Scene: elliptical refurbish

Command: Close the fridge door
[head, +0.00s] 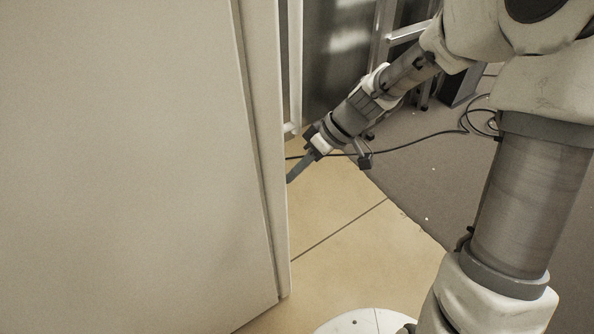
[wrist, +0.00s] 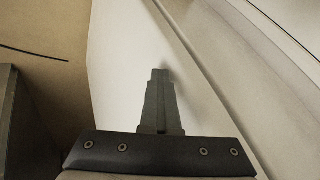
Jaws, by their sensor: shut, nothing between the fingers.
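The fridge door (head: 120,170) shows as a large pale, flat panel filling the left of the head view. A narrow edge strip with a seam runs down its right side, and a slim vertical handle (head: 295,70) stands just beyond that edge. My gripper (head: 291,179) is beside the edge, below the handle's lower end, with its tip partly hidden by the door. In the wrist view my gripper (wrist: 160,72) is shut and empty, pointing at the pale door surface (wrist: 120,60). The tips look close to or touching it; I cannot tell which.
A tan floor (head: 340,215) lies right of the door, meeting a grey carpet (head: 430,170). A black cable (head: 400,146) crosses the floor. A metal ladder-like frame (head: 405,35) and a dark panel (head: 337,55) stand behind my arm.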

